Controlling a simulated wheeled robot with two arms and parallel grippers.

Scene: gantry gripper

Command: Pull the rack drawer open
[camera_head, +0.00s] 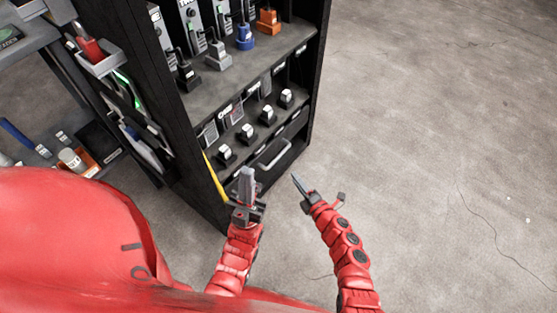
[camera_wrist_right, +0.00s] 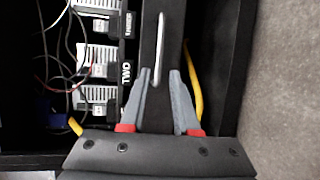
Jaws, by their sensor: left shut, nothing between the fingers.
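The black rack (camera_head: 317,75) stands upright in the upper middle of the head view. Its drawer (camera_head: 290,143) is low down, below the bottom shelf, and has a silver bar handle (camera_head: 273,154). The drawer front looks flush with the rack. In the right wrist view the handle (camera_wrist_right: 159,47) lies ahead of the fingertips. My right gripper (camera_wrist_right: 160,72) is open and empty, apart from the handle; it also shows in the head view (camera_head: 295,178). My left gripper (camera_head: 247,172) is shut and empty in front of the rack, left of the handle.
Shelves above the drawer hold several devices, including blue (camera_head: 245,36) and orange (camera_head: 268,20) plugs. A yellow strip (camera_head: 213,177) hangs by the rack's lower left edge. A grey cart (camera_head: 65,60) stands left. The concrete floor (camera_head: 440,120) at right is clear.

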